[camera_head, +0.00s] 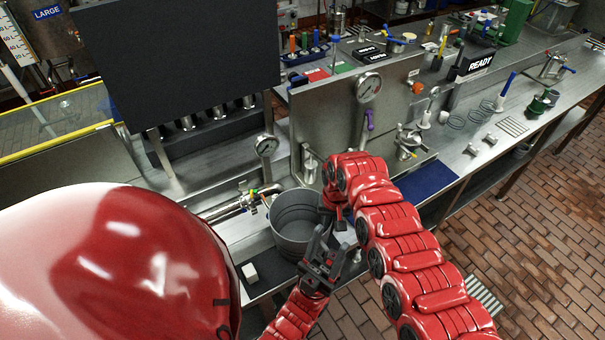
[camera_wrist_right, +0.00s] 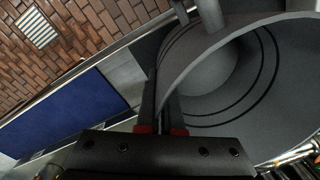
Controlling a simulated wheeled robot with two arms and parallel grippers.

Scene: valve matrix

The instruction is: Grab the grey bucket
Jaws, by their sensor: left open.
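The grey bucket (camera_head: 292,232) stands upright on the steel bench in the head view, its near right side partly hidden by my grippers. My left gripper (camera_head: 320,243) is open at the bucket's near right side; I cannot tell whether it touches. My right gripper (camera_head: 338,208) is at the bucket's right rim, partly hidden behind my arm. In the right wrist view, the bucket (camera_wrist_right: 225,75) fills the right half. The right gripper's fingers (camera_wrist_right: 162,110) are close together, one on each side of the bucket wall, and look shut on it.
A panel with a pressure gauge (camera_head: 368,88) and a purple-handled valve (camera_head: 369,120) rises behind the bucket. A pipe (camera_head: 232,206) with a small valve lies to its left. A white block (camera_head: 250,273) lies near the bench edge. A blue mat (camera_head: 428,181) lies to the right.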

